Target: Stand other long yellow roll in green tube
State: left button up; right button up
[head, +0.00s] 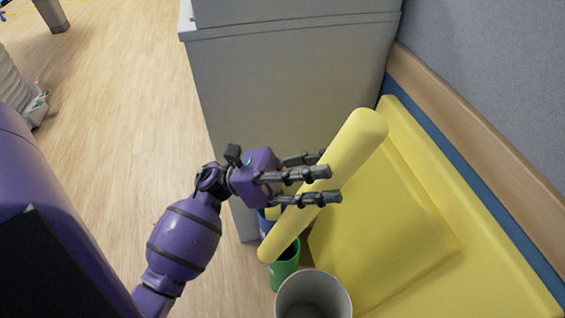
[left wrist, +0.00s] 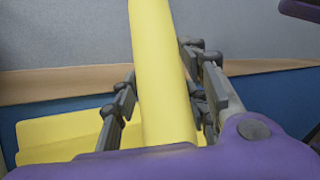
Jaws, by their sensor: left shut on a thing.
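A long yellow roll (head: 352,142) is held tilted in my left gripper (head: 327,184), its upper end leaning right. It also stands between the fingers in the left wrist view (left wrist: 158,70), where my left gripper (left wrist: 165,95) has a finger on each side of it. The roll's lower end is just above or at the rim of the green tube (head: 286,268); I cannot tell whether it is inside. Behind my gripper, a blue tube (head: 264,226) is partly hidden, with a bit of another yellow thing (head: 272,213) at its top. My right gripper is not in view.
A white bin (head: 314,298) stands close in front of the green tube. A grey cabinet (head: 290,85) rises behind. Yellow padding (head: 385,225) lies to the right, along a blue and wood-trimmed wall. Open wooden floor (head: 120,100) is at the left.

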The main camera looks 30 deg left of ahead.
pick_arm(q)
jog(key=w+a+n+t+h+b, duration=0.1)
jog(key=a+t+b, duration=0.55)
jog(key=a, duration=0.35)
notch_tip(320, 180, down, 30)
jog(key=b, duration=1.9)
jog(key=shift+f, duration=0.15)
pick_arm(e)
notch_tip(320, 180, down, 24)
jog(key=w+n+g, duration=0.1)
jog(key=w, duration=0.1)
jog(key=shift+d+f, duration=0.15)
pick_arm(q)
jog(key=shift+a+g, duration=0.1)
jog(key=shift+g, duration=0.15)
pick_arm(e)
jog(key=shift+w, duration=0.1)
